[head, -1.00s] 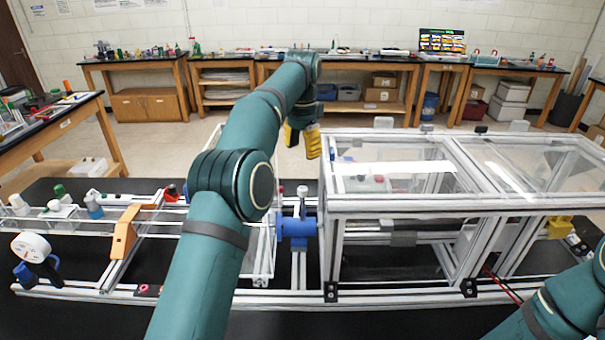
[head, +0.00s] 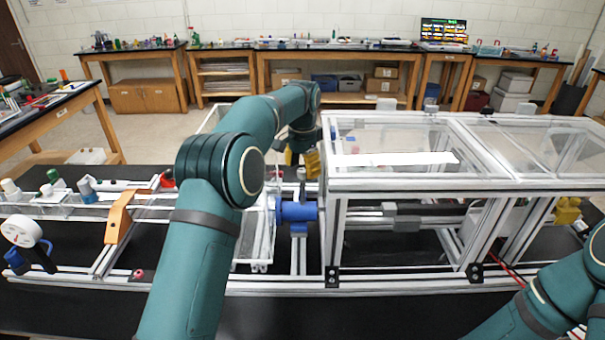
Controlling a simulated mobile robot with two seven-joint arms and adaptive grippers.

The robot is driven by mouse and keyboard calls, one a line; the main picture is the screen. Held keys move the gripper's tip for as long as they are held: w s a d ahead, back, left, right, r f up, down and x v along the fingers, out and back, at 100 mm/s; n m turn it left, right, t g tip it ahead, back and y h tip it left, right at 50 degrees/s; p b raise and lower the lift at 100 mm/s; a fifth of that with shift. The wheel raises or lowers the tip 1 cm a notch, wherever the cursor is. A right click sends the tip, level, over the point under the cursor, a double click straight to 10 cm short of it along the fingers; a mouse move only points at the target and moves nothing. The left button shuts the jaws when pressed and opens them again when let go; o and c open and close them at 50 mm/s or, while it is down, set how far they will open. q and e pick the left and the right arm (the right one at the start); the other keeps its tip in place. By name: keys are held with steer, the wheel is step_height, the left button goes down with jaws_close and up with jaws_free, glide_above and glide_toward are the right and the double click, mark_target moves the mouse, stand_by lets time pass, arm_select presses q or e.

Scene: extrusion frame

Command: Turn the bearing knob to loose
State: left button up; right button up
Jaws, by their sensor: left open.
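A blue cylindrical bearing block (head: 297,211) sits on an upright post at the left end of the clear-panelled extrusion frame (head: 400,184). A small grey-topped knob (head: 301,174) stands above it; I cannot read its loose or tight position. My left gripper (head: 303,163), with yellow fingers, is open just behind and above that knob. Its fingers are partly hidden by the arm and the frame's corner, and I cannot tell whether they touch the knob. My right arm shows at the lower right, but its gripper is out of view.
The framed box, close right of the left gripper, is an obstacle. An orange bracket (head: 118,218) and a white dial gauge (head: 21,231) stand at the left. Clear panels lie under my left arm. The black table front (head: 70,305) is clear.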

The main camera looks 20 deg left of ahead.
arm_select(q)
steer(key=shift+f, duration=0.5)
jaws_close()
steer(key=n+p, duration=0.2)
steer(key=p, duration=0.1)
steer(key=shift+r+n, duration=0.25)
steer(key=shift+n, duration=0.05)
steer(key=shift+f+n+p, duration=0.2)
steer(key=shift+n+p, duration=0.4)
steer(key=shift+n, duration=0.5)
